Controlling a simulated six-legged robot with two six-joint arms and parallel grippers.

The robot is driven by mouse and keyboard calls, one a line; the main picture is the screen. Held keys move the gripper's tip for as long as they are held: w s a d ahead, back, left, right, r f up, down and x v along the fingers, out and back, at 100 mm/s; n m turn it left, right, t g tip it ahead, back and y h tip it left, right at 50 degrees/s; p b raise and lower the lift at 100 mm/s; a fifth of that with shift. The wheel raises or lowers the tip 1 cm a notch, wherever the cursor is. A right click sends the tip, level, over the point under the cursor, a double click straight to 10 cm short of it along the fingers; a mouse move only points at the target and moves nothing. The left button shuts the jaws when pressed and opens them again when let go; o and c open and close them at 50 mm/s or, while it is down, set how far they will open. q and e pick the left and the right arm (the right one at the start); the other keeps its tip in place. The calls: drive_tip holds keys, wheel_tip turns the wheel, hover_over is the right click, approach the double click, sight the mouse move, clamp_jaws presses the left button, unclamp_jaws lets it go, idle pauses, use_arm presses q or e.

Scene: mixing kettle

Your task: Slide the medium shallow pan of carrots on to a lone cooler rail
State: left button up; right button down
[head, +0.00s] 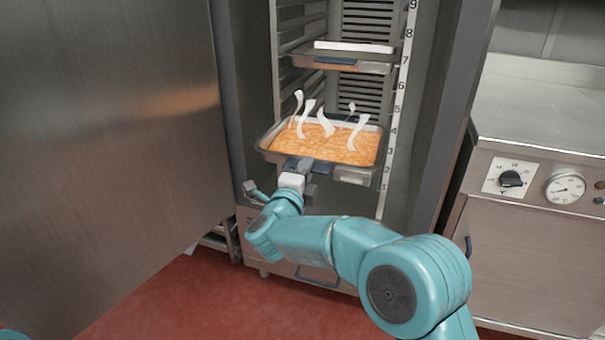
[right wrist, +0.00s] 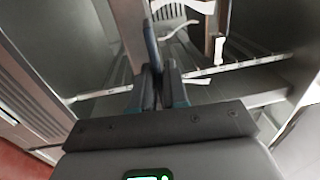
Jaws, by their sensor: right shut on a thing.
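The shallow pan of carrots (head: 335,146), filled with orange food under white steam-like wisps, is in the open cooler cabinet. Its front edge lies near the 2 and 3 marks on the number strip (head: 393,125). My right gripper (head: 298,167) is shut on the blue grip at the pan's front, left of its middle. In the right wrist view, the jaws (right wrist: 157,75) close around a thin bluish piece. The rails beside the pan are largely hidden, so I cannot tell how it sits on them. My left gripper is out of view.
Another shallow pan (head: 340,58) sits higher in the cooler, near the 7 mark, with an open gap below it. The cooler door (head: 110,140) stands open at left. A steel unit with a dial (head: 511,179) and gauge (head: 565,188) stands at right.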

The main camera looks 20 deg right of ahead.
sight(320, 157)
drive_tip(key=shift+w+d+r, duration=0.25)
drive_tip(key=shift+w+d, duration=0.2)
drive_tip(key=shift+w, duration=0.1)
drive_tip(key=shift+p+x, duration=0.4)
drive_tip(key=shift+x, duration=0.75)
drive_tip(key=shift+p+x, duration=0.55)
drive_tip(key=shift+x, duration=1.05)
drive_tip(key=shift+f+p+x, duration=0.2)
drive_tip(key=shift+p+x, duration=0.55)
drive_tip(key=shift+x, duration=0.5)
drive_tip(key=shift+f+p+x, duration=0.2)
drive_tip(key=shift+p+x, duration=0.55)
drive_tip(key=shift+x, duration=0.5)
